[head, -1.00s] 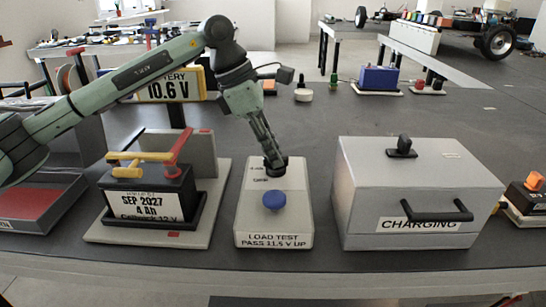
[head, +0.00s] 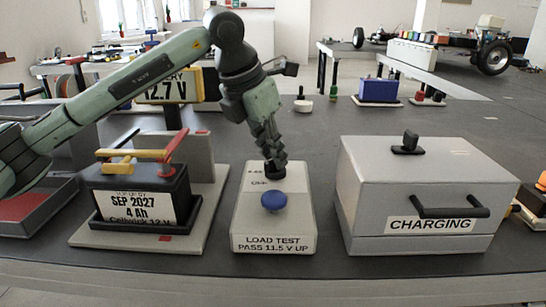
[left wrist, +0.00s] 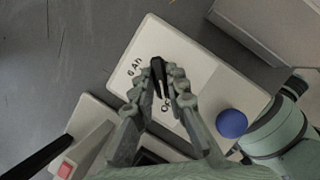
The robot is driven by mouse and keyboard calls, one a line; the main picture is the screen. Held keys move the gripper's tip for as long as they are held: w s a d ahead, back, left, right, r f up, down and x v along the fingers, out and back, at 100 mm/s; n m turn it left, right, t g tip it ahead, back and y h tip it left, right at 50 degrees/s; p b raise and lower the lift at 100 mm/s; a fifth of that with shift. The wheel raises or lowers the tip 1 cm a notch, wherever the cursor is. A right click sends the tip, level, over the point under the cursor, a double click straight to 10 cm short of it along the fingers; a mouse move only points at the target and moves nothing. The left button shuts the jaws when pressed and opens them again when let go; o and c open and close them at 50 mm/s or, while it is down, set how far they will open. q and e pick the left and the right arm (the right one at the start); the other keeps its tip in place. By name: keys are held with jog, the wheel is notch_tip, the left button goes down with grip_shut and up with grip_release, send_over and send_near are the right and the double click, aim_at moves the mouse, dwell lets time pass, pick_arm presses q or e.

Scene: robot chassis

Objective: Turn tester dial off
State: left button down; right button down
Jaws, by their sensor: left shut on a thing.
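The tester (head: 290,222) is a pale grey sloped box labelled "LOAD TEST PASS 11.5 V UP", with a blue round button (head: 273,202) on it. Its black dial (left wrist: 157,76) sits near the top, with a "6 Ah" mark on one side and partly hidden lettering below. My left gripper (head: 274,160) reaches down from above and is shut on the dial; its fingers (left wrist: 168,76) stand on both sides of it in the left wrist view. The yellow display (head: 168,88) behind reads 12.7 V. My right gripper is not in view.
A battery (head: 140,203) labelled "SEP 2027 4 Ah" stands in a holder on the left, with yellow and red clamp levers above it. A grey "CHARGING" box (head: 385,180) with black handles stands on the right. Bare table lies behind the tester.

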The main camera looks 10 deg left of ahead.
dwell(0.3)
pick_arm(q)
jog(key=c, duration=1.5)
grip_release()
jog(key=shift+c, duration=0.2)
jog(key=v, duration=1.2)
jog(key=shift+d, duration=0.1)
